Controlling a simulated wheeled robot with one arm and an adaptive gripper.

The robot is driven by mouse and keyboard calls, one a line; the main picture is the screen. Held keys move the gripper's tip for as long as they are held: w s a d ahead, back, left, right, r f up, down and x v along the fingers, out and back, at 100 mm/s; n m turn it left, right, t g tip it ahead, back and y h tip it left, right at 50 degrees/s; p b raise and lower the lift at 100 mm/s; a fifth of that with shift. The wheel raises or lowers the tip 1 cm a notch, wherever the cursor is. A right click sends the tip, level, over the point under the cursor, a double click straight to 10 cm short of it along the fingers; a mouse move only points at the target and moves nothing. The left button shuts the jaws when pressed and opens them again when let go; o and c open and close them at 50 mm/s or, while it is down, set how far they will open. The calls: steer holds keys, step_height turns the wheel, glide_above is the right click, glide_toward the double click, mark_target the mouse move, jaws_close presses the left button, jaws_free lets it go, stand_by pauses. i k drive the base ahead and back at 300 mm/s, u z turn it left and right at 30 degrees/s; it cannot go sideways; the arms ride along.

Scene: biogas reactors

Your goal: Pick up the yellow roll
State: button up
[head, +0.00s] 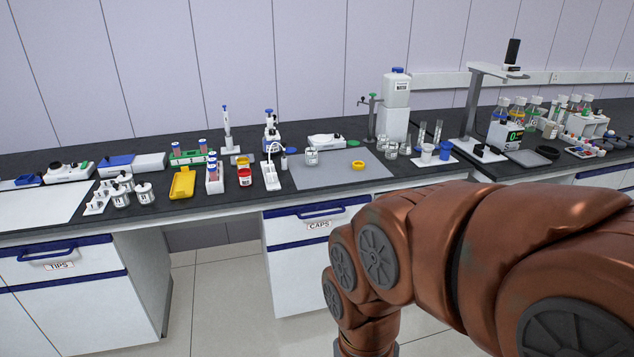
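The yellow roll (358,165) is a small yellow ring. My copper-coloured arm fills the lower right of the picture, in front of the bench. My gripper itself is not in view, so its state is hidden.
A yellow tray (183,184), a red-and-yellow container (245,176) and a white rack (271,170) stand left of the mat. Drawers (318,224) are below.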

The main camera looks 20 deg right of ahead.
mark_target(358, 165)
steer(key=z, duration=1.05)
steer(key=i, duration=1.85)
steer(key=u, duration=0.75)
